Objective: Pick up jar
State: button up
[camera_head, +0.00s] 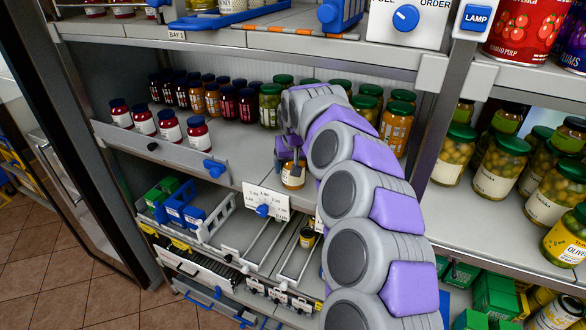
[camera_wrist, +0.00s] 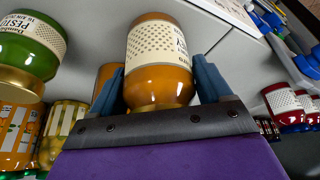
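A jar with orange contents and a pale dotted label (camera_wrist: 158,45) stands between the two blue fingers of my gripper (camera_wrist: 158,82) in the wrist view. The fingers flank it closely; I cannot tell whether both press on it. In the head view the jar (camera_head: 293,178) shows at the shelf's front edge, just above the white dial plate, with my gripper (camera_head: 290,158) at its top. My arm hides part of the shelf behind it. I cannot tell whether the jar is lifted or still rests on the shelf.
A green pesto jar (camera_wrist: 30,45) is beside it in the wrist view. Rows of jars (camera_head: 215,100) stand further back on the shelf (camera_head: 230,145). Red jars (camera_head: 170,126) stand at the left. Olive jars (camera_head: 495,165) fill the right bay. A metal post (camera_head: 440,120) divides the bays.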

jog(key=c, duration=1.2)
jog(key=shift+r, duration=0.1)
